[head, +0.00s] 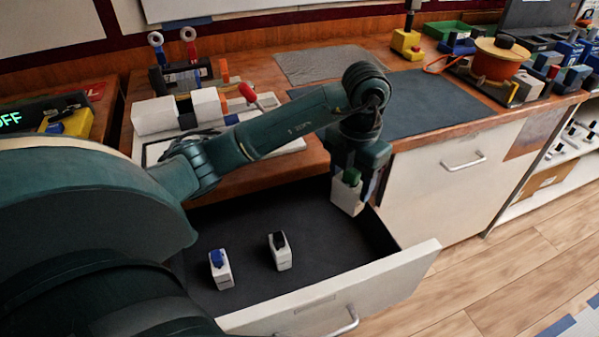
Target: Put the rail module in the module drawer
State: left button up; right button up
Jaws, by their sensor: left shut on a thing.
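The rail module (346,196), a white block with a green top piece, is held in my left gripper (358,176), which is shut on it and points down. The module is over the back right corner of the open module drawer (330,248). I cannot tell whether it touches the dark drawer floor. Two other white modules stand in the drawer: one with a blue switch (220,268) and one with a black switch (280,251). My left arm comes across from the left and hides the drawer's left part. My right gripper is not in view.
The drawer's front panel (330,300) juts out with a metal handle. A closed cabinet front (455,180) is at the right. The wooden counter above holds a dark mat (425,103), white blocks, tools and an orange reel (497,60). The drawer's right middle is bare.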

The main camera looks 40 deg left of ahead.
aim_at(347, 199)
pick_arm(q)
notch_tip(347, 199, down, 18)
jog(key=shift+r+b, duration=0.2)
jog(key=shift+b, duration=0.5)
jog(key=shift+f, duration=0.15)
jog(key=o, duration=1)
jog(key=shift+s, duration=0.1)
jog(key=shift+o, duration=0.2)
notch_tip(347, 199, up, 11)
jog(key=shift+r+p, duration=0.15)
jog(key=shift+p, duration=0.25)
jog(key=shift+r, duration=0.5)
